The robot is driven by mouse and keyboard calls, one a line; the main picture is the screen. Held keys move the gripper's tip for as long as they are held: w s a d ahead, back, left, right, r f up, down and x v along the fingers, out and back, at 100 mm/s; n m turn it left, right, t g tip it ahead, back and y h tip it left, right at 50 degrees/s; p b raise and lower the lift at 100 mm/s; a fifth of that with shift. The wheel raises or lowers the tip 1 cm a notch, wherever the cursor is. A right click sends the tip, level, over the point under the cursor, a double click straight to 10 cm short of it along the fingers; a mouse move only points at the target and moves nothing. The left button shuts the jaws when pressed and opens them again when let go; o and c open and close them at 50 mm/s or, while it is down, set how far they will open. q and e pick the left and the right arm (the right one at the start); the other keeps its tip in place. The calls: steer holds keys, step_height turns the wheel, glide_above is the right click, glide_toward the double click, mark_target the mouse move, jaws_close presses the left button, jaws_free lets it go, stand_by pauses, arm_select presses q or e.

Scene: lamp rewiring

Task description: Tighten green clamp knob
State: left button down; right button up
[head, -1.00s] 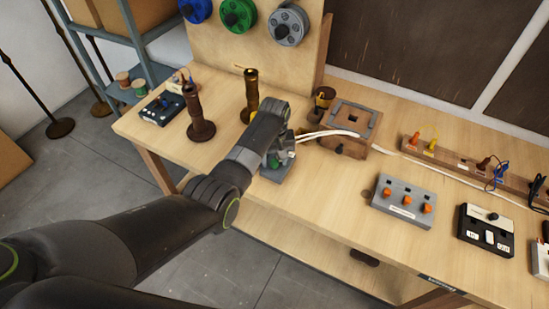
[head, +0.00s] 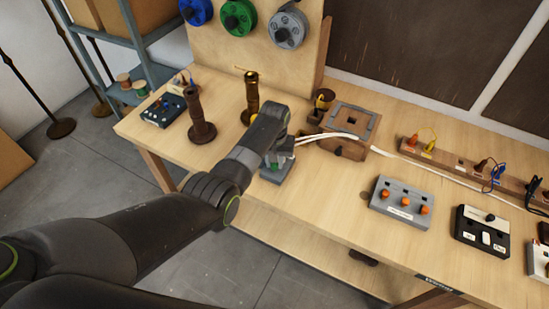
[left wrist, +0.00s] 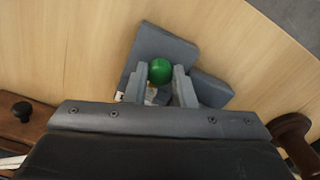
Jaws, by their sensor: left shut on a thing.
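The green clamp knob (left wrist: 160,71) is round and sits on a grey clamp block (left wrist: 162,44) on the wooden bench. My left gripper (left wrist: 160,82) is shut on the knob, with one grey finger on each side of it. In the head view the left gripper (head: 281,158) reaches down over the clamp (head: 275,176) near the bench's front edge. My right gripper is in neither view.
Two brown turned posts (head: 201,120) (head: 251,95) stand behind and left. A grey box with orange knobs (head: 401,204) sits to the right. Bare bench lies between.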

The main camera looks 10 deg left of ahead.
arm_select(q)
steer(key=shift+m, duration=0.9)
steer(key=c, duration=1.2)
jaws_free()
steer(key=shift+r, duration=0.15)
step_height(320, 180, up, 17)
steer(key=shift+p, duration=0.45)
